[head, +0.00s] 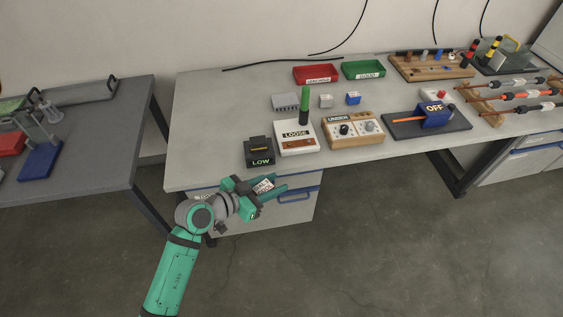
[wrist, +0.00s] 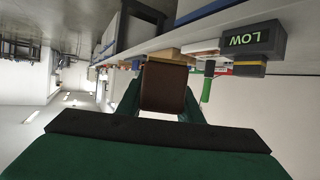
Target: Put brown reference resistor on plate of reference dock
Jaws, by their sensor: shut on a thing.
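My gripper (head: 263,191) is in front of the bench's front edge, over the floor in the head view. It is shut on a brown block, the brown resistor (wrist: 163,87), which sits between the green fingers in the wrist view. A white printed label shows between the fingers in the head view. A white unit marked LOOSE (head: 296,138), with an upright green handle (head: 305,105) and a reddish-brown strip, stands near the bench's front edge, apart from my gripper. No dock is labelled as the reference dock, so I cannot tell surely which it is.
A black LOW box (head: 259,151) stands left of the white unit, near the bench (head: 215,120) edge. Red (head: 316,74) and green (head: 363,70) trays lie behind. The bench's left part is clear.

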